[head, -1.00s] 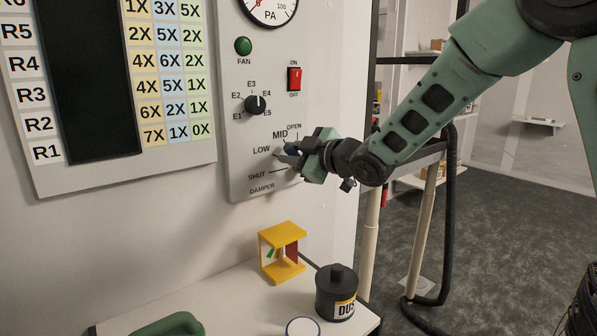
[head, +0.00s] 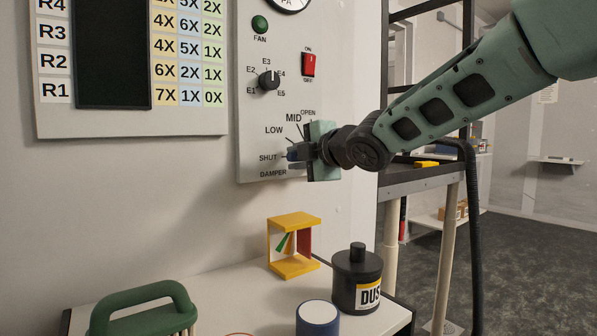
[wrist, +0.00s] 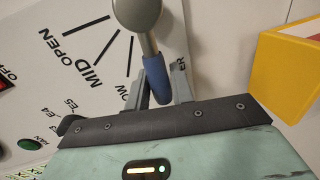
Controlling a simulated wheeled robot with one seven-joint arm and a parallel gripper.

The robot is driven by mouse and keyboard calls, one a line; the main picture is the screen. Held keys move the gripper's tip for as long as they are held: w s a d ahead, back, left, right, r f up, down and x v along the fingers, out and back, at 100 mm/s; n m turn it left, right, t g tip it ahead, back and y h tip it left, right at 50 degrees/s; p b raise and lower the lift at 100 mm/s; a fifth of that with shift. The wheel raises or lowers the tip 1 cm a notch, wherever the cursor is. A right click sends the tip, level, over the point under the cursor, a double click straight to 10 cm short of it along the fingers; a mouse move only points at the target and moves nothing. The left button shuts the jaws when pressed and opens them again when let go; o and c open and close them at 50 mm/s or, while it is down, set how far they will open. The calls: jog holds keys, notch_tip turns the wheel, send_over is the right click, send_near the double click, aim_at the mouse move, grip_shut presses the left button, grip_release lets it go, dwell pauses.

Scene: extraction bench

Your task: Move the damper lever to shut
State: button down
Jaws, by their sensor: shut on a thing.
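The damper lever (wrist: 155,78) has a grey shaft and a blue grip; in the wrist view its round grey hub is at the top. My gripper (wrist: 163,92) is shut on the blue grip, one finger on each side. In the head view my gripper (head: 297,153) is at the lower part of the grey control panel (head: 250,110), beside the word SHUT. The blue grip (head: 291,154) shows just right of that word. The LOW, MID and OPEN marks lie above it. The SHUT mark itself is mostly hidden by the lever and gripper.
The panel also carries a black selector knob (head: 268,81), a red switch (head: 309,64) and a green fan button (head: 260,24). Below, a yellow stand (head: 293,268), a black canister (head: 357,280), a blue cup (head: 317,318) and a green-handled object (head: 145,308) stand on the white bench.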

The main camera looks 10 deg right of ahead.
jog(key=shift+f+n+b, duration=0.3)
jog(key=shift+f+b, duration=0.05)
jog(key=shift+b, duration=0.05)
jog(key=c, duration=1.3)
grip_release()
jog(key=shift+o, duration=0.2)
jog(key=shift+r, duration=0.1)
jog(key=shift+s+d+r, duration=0.15)
jog(key=shift+s, duration=0.25)
jog(key=p+v, duration=0.5)
jog(key=v, duration=1.1)
jog(key=shift+s, duration=0.25)
jog(key=shift+s+d, duration=0.1)
jog(key=shift+d, duration=0.05)
